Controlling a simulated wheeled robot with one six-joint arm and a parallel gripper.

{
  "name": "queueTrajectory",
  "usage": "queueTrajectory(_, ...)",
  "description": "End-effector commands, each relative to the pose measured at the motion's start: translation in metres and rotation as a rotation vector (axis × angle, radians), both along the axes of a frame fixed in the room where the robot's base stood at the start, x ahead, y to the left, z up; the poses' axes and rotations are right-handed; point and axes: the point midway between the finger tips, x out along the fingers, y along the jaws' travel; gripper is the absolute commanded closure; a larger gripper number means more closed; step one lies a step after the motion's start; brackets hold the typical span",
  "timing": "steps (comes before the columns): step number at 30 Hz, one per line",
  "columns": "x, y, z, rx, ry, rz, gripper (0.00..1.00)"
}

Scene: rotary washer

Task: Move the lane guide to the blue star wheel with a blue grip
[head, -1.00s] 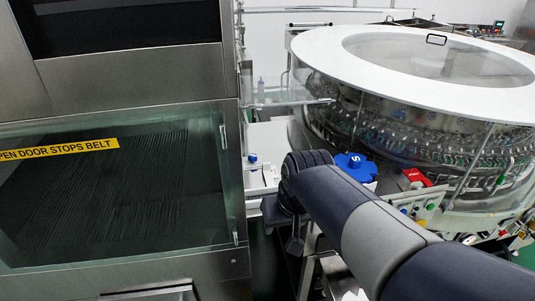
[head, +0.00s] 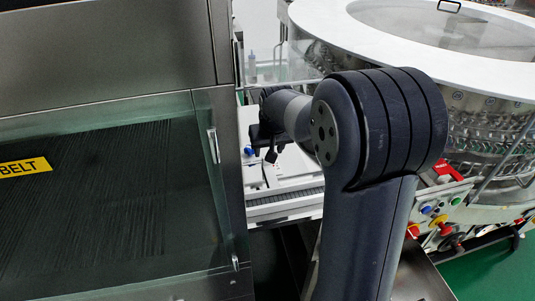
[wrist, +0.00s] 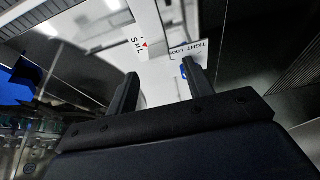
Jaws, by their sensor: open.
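My gripper (head: 268,143) is open over the white machine bed at the end of my arm in the head view. A small blue grip (head: 248,151) shows just left of it on the bed. In the wrist view my gripper (wrist: 161,77) has its fingers apart. A small blue patch (wrist: 184,71) shows beside the right finger, under a "TIGHT LOOSE" label (wrist: 190,50); I cannot tell if it is the grip. The blue star wheel (wrist: 15,88) is partly seen at the left edge of the wrist view. My arm hides it in the head view.
A white strip marked S M L (wrist: 142,40) has a red pointer. The glass-doored cabinet (head: 110,190) stands close at left. The round washer (head: 470,60) stands at right, with a button panel (head: 440,205) in front. A belt strip (head: 285,199) edges the bed.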

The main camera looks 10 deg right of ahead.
Motion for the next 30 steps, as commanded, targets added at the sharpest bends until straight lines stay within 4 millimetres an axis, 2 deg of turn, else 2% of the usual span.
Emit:
queueTrajectory(3,0.007,0.000,-0.019,0.000,0.003,0.000,0.51)
queueTrajectory(9,0.015,0.000,-0.036,0.000,0.001,0.000,0.51)
queueTrajectory(19,0.016,0.000,-0.039,0.000,-0.001,0.000,0.51)
queueTrajectory(30,0.016,0.000,-0.039,0.000,-0.001,0.000,0.80)
